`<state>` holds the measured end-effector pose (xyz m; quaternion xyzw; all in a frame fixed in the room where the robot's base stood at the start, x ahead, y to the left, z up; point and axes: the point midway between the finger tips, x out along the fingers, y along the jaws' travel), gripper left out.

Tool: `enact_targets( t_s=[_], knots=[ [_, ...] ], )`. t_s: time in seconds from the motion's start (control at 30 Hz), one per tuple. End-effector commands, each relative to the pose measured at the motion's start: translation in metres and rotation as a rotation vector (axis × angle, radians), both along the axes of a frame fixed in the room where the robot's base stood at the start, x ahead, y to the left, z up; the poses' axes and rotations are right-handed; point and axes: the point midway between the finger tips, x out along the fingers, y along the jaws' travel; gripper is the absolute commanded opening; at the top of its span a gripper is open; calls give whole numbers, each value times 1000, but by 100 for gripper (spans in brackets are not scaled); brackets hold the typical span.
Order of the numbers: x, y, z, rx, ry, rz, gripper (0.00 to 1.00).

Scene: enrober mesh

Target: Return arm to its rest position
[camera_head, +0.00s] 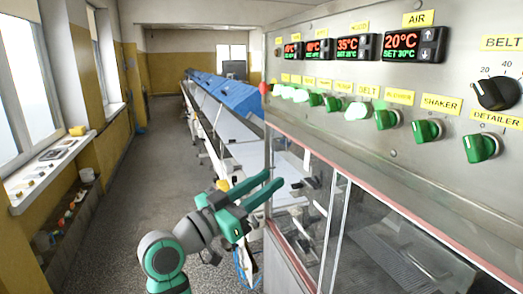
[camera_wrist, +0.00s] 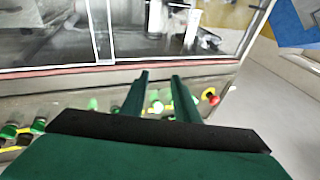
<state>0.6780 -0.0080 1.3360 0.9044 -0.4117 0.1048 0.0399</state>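My gripper (camera_head: 268,187) is in the lower middle of the head view, with its two green fingers apart and pointing right toward the machine's glass front. Nothing shows between the fingers. In the wrist view my gripper (camera_wrist: 160,78) also shows its two fingers spread, with the machine's control panel behind them. My green and grey arm is bent low, to the left of the machine.
The enrober's steel panel (camera_head: 330,72) with green knobs and displays fills the upper right. Sliding glass doors (camera_head: 335,215) are below it. A long conveyor (camera_head: 225,125) runs back. The aisle floor (camera_head: 165,130) on the left is clear. A windowsill (camera_head: 50,165) holds small items.

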Motion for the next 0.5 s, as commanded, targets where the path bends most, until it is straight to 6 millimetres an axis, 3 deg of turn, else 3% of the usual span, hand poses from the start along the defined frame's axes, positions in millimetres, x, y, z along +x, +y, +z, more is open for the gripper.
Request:
enact_targets(
  t_s=[0.03,0.23,0.5],
  knots=[
    [6,0,-24,-29,34,26,28],
    [20,7,-105,-125,137,144,28],
    [12,13,-215,-214,262,308,28]
  ],
)
